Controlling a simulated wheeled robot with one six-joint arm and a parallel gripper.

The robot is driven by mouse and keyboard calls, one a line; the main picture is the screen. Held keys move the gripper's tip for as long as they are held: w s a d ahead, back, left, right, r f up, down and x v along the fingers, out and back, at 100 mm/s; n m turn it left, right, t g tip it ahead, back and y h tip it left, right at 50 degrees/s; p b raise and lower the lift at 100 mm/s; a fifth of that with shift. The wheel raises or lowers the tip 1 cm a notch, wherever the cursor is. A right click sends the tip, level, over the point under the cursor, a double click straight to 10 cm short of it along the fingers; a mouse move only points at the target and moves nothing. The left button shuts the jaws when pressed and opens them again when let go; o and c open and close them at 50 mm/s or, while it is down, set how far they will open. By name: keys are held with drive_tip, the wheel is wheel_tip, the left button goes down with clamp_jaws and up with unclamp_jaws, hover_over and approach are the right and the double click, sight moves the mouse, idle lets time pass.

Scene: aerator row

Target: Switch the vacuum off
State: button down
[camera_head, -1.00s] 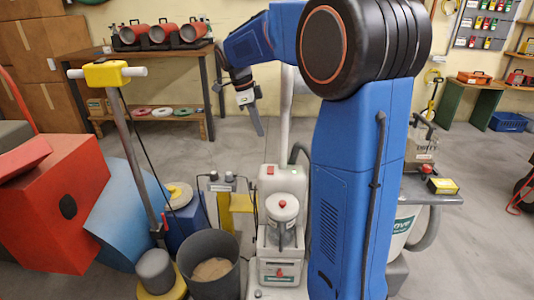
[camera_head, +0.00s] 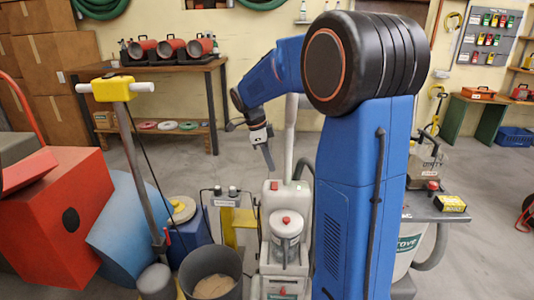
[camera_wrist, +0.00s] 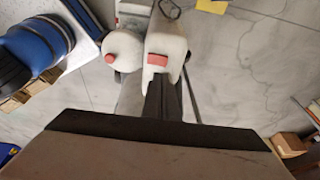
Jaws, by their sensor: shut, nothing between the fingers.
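A white upright machine (camera_head: 273,197), which I take for the vacuum, stands at the centre of the head view. A red switch (camera_head: 274,185) is on its top housing, and a rounded canister (camera_head: 287,228) with a red knob is at its front. In the wrist view, the housing (camera_wrist: 168,42), its red switch (camera_wrist: 157,59) and the canister (camera_wrist: 122,50) show just beyond my fingers. My gripper (camera_head: 270,168) is shut and empty, pointing down just above the switch. It also shows in the wrist view (camera_wrist: 157,80). I cannot tell whether it touches the switch.
A grey bin (camera_head: 209,273) and a yellow-headed pole machine (camera_head: 112,90) stand to the left, with a red box (camera_head: 55,215) beyond. A bench top (camera_head: 435,212) with a yellow box (camera_head: 450,204) is on the right. The floor behind the vacuum is open.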

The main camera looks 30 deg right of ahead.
sight(275, 186)
drive_tip(key=x, duration=0.4)
drive_tip(key=shift+w+a+f, duration=0.1)
drive_tip(key=shift+w+a, duration=0.05)
drive_tip(key=shift+w, duration=0.05)
drive_tip(key=shift+w+f, duration=0.1)
drive_tip(key=shift+f, duration=0.75)
drive_tip(key=shift+f, duration=0.1)
drive_tip(key=shift+w+f, duration=0.1)
drive_tip(key=shift+s, duration=0.2)
drive_tip(key=shift+s+a, duration=0.35)
drive_tip(key=shift+s, duration=0.15)
drive_tip(key=shift+r, duration=0.2)
